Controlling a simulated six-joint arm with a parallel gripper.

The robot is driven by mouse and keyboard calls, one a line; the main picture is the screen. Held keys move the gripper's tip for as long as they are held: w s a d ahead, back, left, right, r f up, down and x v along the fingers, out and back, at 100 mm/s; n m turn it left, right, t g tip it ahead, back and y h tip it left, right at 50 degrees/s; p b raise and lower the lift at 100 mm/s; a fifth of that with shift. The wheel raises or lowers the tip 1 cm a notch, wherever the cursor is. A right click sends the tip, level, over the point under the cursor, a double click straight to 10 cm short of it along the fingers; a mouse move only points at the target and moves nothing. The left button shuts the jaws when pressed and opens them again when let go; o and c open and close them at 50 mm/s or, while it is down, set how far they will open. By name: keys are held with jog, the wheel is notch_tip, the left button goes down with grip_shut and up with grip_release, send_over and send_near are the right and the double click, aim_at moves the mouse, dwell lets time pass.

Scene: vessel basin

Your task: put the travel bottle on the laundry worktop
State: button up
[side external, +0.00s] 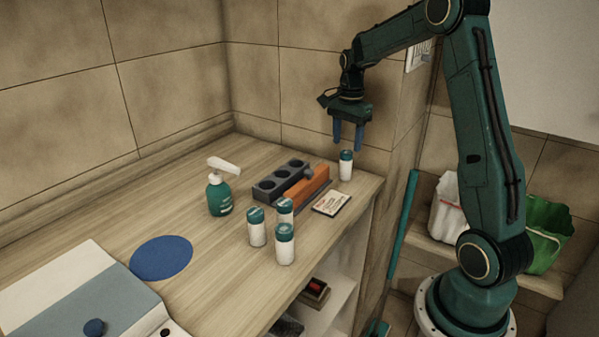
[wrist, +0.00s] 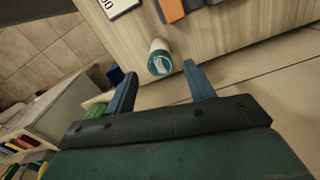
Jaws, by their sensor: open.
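A white bottle with a teal cap (side external: 346,168) stands upright near the back right edge of the wooden worktop (side external: 110,222). In the wrist view this bottle (wrist: 160,58) shows ahead of the fingers, roughly centred between them. My gripper (side external: 348,146) is open and empty, pointing down just above that bottle's cap; its blue fingers also show in the wrist view (wrist: 161,76). Three similar white bottles with teal caps (side external: 284,244) stand together nearer the front. I cannot tell by looks which is the travel bottle.
A dark rack with round holes (side external: 281,180), an orange block (side external: 308,187) and a small card (side external: 331,203) lie left of the bottle. A teal pump bottle (side external: 220,190), a blue disc (side external: 161,257) and a grey-white board (side external: 75,285) are farther left. The wall is close behind.

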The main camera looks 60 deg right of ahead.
notch_tip(320, 180, up, 6)
jog(key=shift+r, duration=0.2)
dwell(0.7)
jog(key=s+a+r+n+t, duration=0.1)
jog(key=s+a+r+n, duration=0.15)
jog(key=a, duration=0.35)
jog(key=s+a+r+n+t, duration=0.1)
jog(key=s+a+r+n, duration=0.1)
jog(key=a+n, duration=0.25)
jog(key=s+a+r+n+t, duration=0.1)
jog(key=s+a+r+n, duration=0.15)
jog(key=a, duration=0.35)
jog(key=s+a+f+n+t, duration=0.2)
jog(key=s+a+f+n, duration=0.2)
jog(key=s+a+n, duration=0.6)
jog(key=s, duration=0.3)
jog(key=shift+a+n+t, duration=0.15)
jog(key=shift+n+t, duration=0.15)
jog(key=shift+n, duration=0.05)
